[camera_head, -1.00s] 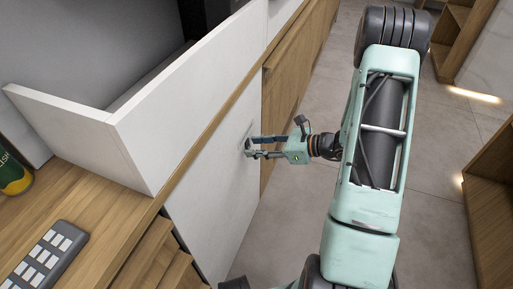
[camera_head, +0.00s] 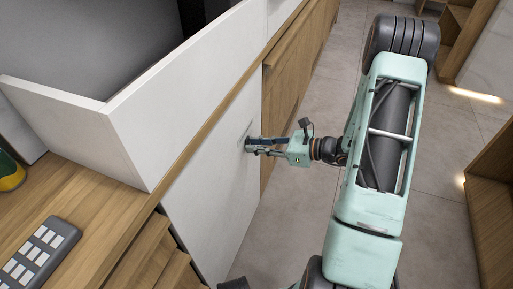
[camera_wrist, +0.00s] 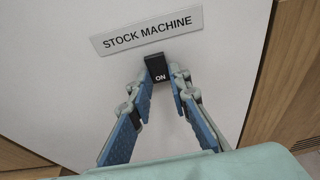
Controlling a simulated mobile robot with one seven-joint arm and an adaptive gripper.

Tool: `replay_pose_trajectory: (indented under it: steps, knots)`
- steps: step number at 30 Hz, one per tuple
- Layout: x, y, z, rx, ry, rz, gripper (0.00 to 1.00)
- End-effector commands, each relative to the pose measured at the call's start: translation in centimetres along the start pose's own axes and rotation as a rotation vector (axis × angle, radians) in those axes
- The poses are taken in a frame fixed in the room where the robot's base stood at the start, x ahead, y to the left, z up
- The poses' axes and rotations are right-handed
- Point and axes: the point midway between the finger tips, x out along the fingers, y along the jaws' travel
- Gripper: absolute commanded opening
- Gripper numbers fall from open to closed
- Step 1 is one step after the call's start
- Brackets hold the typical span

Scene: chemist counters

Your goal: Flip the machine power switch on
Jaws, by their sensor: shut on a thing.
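The power switch (camera_wrist: 157,68) is a small black block marked "ON", set on a white panel (camera_wrist: 75,75) just under a "STOCK MACHINE" label (camera_wrist: 147,32) in the wrist view. My gripper (camera_wrist: 161,79) is shut on the switch, with its blue-padded fingertips at the switch's lower sides. In the head view my gripper (camera_head: 249,146) reaches left to the white front panel (camera_head: 215,185). There the fingertips hide the switch.
A wooden counter (camera_head: 100,200) with a grey keypad (camera_head: 38,255) is at the lower left. A white raised ledge (camera_head: 185,95) stands above the panel. Wooden cabinets flank the aisle, and the grey floor (camera_head: 300,215) is clear.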

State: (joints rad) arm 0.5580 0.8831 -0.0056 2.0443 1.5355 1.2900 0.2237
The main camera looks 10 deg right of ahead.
Motion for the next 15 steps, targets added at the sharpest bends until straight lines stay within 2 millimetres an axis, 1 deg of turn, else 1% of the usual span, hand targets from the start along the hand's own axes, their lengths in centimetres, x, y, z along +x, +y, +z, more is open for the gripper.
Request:
replay_pose_trajectory:
  steps: [1,2,9,15]
  knots:
    - [0.15,-0.06,-0.83,0.003,-0.034,-0.003,0.00]
    - [0.18,-0.05,-0.88,0.002,-0.053,-0.002,0.00]
    - [0.19,-0.02,-0.61,0.000,-0.150,-0.001,0.00]
    - [0.15,0.00,-0.43,-0.001,-0.154,-0.001,0.00]
